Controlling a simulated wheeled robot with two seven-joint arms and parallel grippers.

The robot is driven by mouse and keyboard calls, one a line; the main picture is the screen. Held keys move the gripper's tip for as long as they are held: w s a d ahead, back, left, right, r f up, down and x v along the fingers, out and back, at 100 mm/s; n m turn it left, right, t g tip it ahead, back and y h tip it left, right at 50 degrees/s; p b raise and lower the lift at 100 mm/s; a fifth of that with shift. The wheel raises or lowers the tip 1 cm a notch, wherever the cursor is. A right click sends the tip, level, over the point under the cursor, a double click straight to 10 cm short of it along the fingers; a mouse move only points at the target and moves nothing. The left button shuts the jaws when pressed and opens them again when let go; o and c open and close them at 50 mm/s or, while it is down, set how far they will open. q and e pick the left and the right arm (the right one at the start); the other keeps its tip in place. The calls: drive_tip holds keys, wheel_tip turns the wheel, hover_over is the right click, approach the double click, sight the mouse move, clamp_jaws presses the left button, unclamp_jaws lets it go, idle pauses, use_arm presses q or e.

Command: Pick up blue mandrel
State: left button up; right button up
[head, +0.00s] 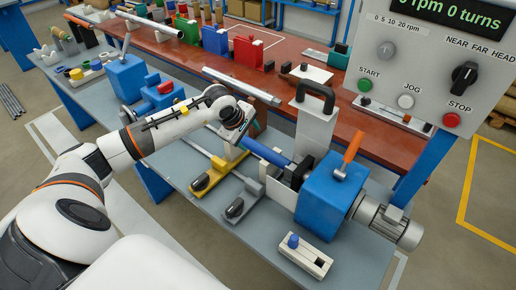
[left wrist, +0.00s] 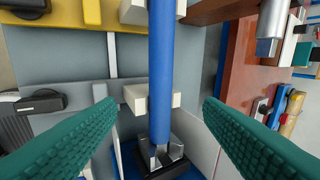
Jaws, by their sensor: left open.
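The blue mandrel (head: 266,151) is a smooth blue rod lying level on the winder, its right end at the dark chuck (head: 298,172) beside the blue headstock box (head: 328,192). In the left wrist view the mandrel (left wrist: 162,70) runs down the middle into the chuck (left wrist: 162,155), with a pale block behind it. My left gripper (head: 243,142) is over the mandrel's left end in the head view, which it partly hides. In the left wrist view its green ribbed fingers (left wrist: 160,107) are apart, one on each side of the mandrel, with visible gaps. My right gripper is not in view.
The control panel (head: 440,75) fills the upper right. A white plate with a black handle (head: 314,120) stands behind the chuck. Yellow (head: 216,172) and grey (head: 243,200) supports with black knobs sit in front. A blue-knobbed box (head: 304,256) is at the bench front.

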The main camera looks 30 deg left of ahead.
sight(257, 147)
use_arm(q)
drive_tip(key=x, duration=0.2)
drive_tip(key=p+x, duration=0.1)
drive_tip(key=x, duration=0.1)
drive_tip(key=a+p+x, duration=0.1)
drive_tip(key=x, duration=0.1)
drive_tip(key=shift+w+f, duration=0.15)
drive_tip(key=shift+f, duration=0.05)
drive_tip(key=shift+w+f+p, duration=0.25)
drive_tip(key=shift+f+p, duration=0.15)
drive_tip(key=shift+p, duration=0.2)
drive_tip(key=p+x, duration=0.1)
drive_tip(key=x, duration=0.2)
drive_tip(key=shift+w+a+f, duration=0.1)
drive_tip(key=shift+w+f, duration=0.05)
drive_tip(key=shift+w, duration=0.05)
drive_tip(key=shift+w+f, duration=0.2)
drive_tip(key=shift+f, duration=0.25)
drive_tip(key=c, duration=0.5)
clamp_jaws()
